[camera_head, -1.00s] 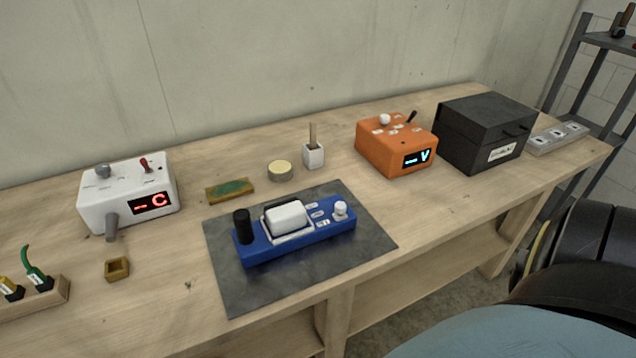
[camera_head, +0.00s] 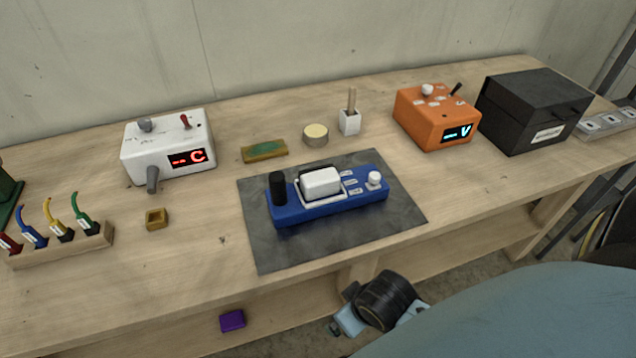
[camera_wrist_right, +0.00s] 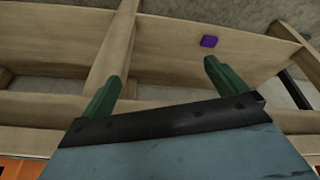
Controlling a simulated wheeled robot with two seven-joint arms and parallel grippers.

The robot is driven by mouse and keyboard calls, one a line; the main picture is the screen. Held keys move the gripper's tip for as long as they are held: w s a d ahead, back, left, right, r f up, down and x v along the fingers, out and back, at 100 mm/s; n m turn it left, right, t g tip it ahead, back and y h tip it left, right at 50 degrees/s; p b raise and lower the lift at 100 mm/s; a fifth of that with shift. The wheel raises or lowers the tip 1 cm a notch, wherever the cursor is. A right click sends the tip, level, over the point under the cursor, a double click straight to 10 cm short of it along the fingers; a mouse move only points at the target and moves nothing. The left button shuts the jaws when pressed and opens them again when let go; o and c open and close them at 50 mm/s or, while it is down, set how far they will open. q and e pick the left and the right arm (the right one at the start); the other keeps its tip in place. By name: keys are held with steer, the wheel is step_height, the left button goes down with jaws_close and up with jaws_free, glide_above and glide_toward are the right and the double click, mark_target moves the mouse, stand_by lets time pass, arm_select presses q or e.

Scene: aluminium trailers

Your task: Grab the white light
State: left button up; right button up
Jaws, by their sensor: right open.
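A blue device (camera_head: 335,207) lies on a dark grey mat (camera_head: 280,248) on the workbench. It carries a large white rounded block (camera_head: 320,182) in a white frame, a small white round knob or bulb (camera_head: 374,178) at its right end, and a black cylinder at its left end. I cannot tell for sure which white part is the light. My right gripper (camera_wrist_right: 163,83) is open and empty, its green fingers apart below the bench top. In the head view its arm is at the bottom right, apart from the device. My left gripper is not in view.
A white box with a red display (camera_head: 165,150), an orange box (camera_head: 435,120) and a black box (camera_head: 532,112) stand on the bench. A purple block (camera_head: 232,320) lies on the lower shelf. The bench's front edge (camera_head: 345,258) lies between my right arm and the mat.

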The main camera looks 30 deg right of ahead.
step_height(320, 180, up, 7)
steer(key=t, duration=0.1)
steer(key=m+t+h, duration=0.3)
steer(key=m+t, duration=0.1)
steer(key=t, duration=0.4)
glide_toward(326, 184)
steer(key=w, duration=0.2)
steer(key=x, duration=0.7)
steer(key=shift+d+f, duration=0.25)
steer(key=shift+f, duration=0.2)
steer(key=shift+a+r+x, duration=0.1)
steer(key=shift+x, duration=1.25)
steer(key=shift+a+r+x, duration=0.1)
steer(key=shift+a+x, duration=0.05)
steer(key=shift+x, duration=1.15)
steer(key=shift+w, duration=0.2)
steer(key=c, duration=1.2)
